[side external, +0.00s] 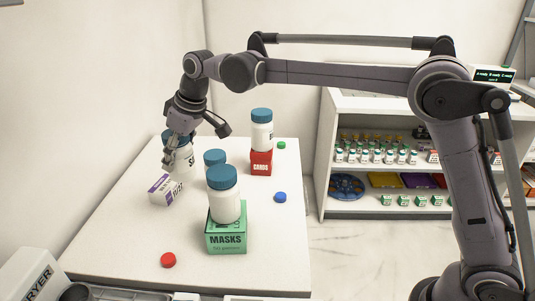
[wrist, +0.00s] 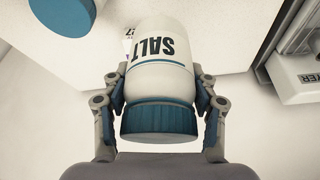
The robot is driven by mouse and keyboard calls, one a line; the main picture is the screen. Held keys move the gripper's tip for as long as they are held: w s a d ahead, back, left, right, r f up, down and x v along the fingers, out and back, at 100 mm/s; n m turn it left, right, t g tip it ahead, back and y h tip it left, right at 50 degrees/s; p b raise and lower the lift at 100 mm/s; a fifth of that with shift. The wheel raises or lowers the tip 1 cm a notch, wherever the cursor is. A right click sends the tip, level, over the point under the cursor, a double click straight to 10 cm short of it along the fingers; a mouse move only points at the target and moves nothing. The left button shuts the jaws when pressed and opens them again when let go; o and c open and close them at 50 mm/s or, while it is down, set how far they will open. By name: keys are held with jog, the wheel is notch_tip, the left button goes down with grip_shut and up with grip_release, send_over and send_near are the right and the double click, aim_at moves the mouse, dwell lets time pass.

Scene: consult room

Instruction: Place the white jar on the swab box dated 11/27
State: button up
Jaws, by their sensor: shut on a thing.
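A white jar marked SALT (side external: 184,158), with a blue lid, is between the fingers of my gripper (side external: 174,148). In the wrist view the fingers of my gripper (wrist: 160,85) close on both sides of the jar (wrist: 160,75), near its blue lid. A white and purple box (side external: 163,190) lies on the table just below and left of the jar. Its print is small and looks like a date, but I cannot read it surely. The jar's base is close to this box; I cannot tell whether they touch. The wrist view shows part of similar print beside the jar.
Other white jars with blue lids stand on the green MASKS box (side external: 226,239), on the red CARDS box (side external: 261,163), and between them (side external: 215,158). A stocked shelf is at right.

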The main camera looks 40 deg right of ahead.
jog(key=w+d+r, duration=0.4)
jog(key=w+d, duration=0.1)
jog(key=d, duration=0.2)
send_over(160, 191)
notch_tip(160, 191, down, 7)
jog(key=shift+d+f, duration=0.1)
jog(key=shift+f, duration=1.9)
jog(key=shift+f, duration=0.15)
jog(key=o, duration=1.2)
